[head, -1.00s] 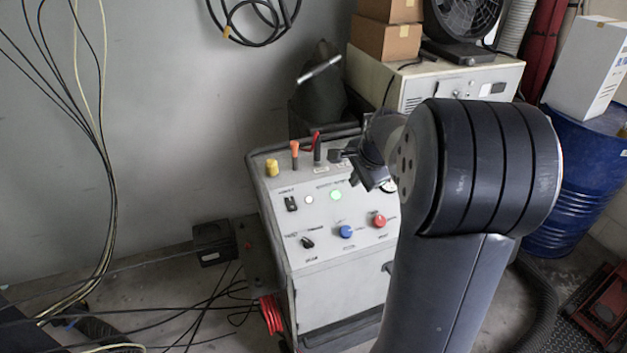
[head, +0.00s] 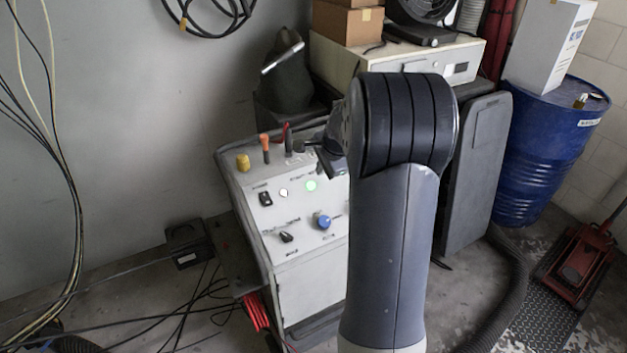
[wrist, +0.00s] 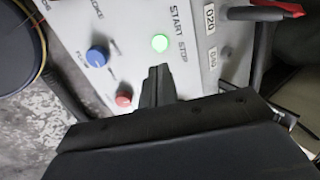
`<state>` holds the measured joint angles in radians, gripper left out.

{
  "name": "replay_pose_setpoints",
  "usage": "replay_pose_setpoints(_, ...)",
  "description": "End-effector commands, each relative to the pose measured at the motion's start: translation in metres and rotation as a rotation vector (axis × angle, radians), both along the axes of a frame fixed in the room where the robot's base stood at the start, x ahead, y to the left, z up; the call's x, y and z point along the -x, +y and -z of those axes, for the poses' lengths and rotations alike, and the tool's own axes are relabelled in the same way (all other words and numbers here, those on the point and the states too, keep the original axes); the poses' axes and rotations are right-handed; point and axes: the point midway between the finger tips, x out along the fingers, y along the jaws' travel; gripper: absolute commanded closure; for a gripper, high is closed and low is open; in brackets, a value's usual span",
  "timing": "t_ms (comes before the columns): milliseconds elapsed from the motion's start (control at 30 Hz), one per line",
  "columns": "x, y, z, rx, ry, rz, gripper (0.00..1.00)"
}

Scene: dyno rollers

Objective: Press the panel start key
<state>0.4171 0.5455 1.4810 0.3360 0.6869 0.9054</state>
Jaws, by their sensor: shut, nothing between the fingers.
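The white control panel (head: 312,262) stands left of my arm in the head view. A lit green round button (head: 311,185) sits on its upper face, with a small white round button (head: 283,192) to its left. In the wrist view the green button (wrist: 160,43) is beside the printed words START STOP. My gripper (wrist: 158,70) is shut and empty; its tips show just below the green button in the picture. Contact cannot be told. In the head view my gripper (head: 328,162) is a dark shape over the panel's upper right, partly hidden by my arm.
A blue knob (head: 321,221) and black switches are on the panel; a red knob (wrist: 123,100) shows in the wrist view. Upright orange, red and black handles line the panel's top. A blue drum (head: 545,140) and red jack (head: 585,257) stand right. Cables lie left.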

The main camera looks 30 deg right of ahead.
Motion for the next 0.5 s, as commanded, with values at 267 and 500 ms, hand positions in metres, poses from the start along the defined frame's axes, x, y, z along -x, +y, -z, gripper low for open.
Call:
replay_pose_setpoints(267,-0.024,0.002,0.045,-0.002,0.003,-0.001,1.00)
replay_pose_setpoints(500,-0.039,0.002,0.071,0.000,0.002,0.001,1.00)
